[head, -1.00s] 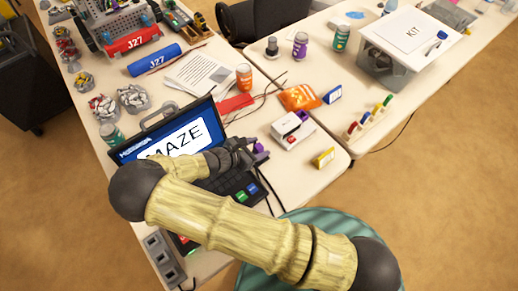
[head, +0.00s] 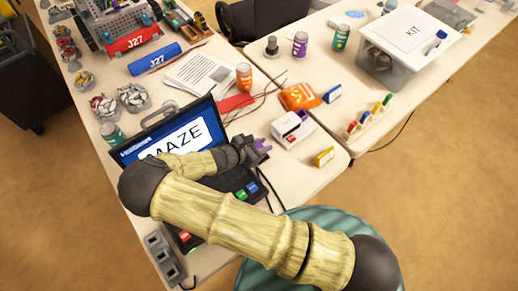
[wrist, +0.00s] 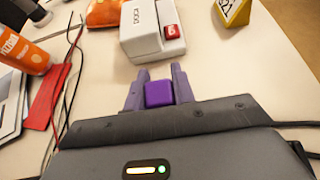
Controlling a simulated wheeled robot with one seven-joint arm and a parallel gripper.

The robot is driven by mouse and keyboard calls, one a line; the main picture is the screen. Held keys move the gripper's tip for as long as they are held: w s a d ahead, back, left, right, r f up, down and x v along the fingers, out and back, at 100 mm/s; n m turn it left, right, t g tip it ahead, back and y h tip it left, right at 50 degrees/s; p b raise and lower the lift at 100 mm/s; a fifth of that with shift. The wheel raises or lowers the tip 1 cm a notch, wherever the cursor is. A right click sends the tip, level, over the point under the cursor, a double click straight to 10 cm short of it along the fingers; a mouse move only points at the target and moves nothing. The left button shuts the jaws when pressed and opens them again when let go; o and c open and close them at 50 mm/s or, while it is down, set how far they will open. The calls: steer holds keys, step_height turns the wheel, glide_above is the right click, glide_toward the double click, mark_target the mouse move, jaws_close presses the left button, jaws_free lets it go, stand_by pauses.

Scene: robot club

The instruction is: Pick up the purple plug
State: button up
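The purple plug (wrist: 158,93) is a small block between the two lighter purple fingers of my gripper (wrist: 159,88) in the wrist view. A finger lies against each side of it, with no clear gap, so my gripper looks shut on it. In the head view my gripper (head: 264,145) is just right of the laptop, low over the table, and its fingers mostly hide the plug. I cannot tell whether the plug still touches the table.
A white box with a red button (head: 292,129) stands just beyond my gripper, with a yellow block (head: 323,157) to its right. The laptop (head: 188,138) is close on the left. An orange bottle (head: 244,77), an orange pouch (head: 300,97) and loose wires lie farther back.

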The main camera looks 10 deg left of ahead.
step_height(320, 180, up, 10)
steer(key=shift+b, duration=0.45)
stand_by(0.3)
stand_by(0.4)
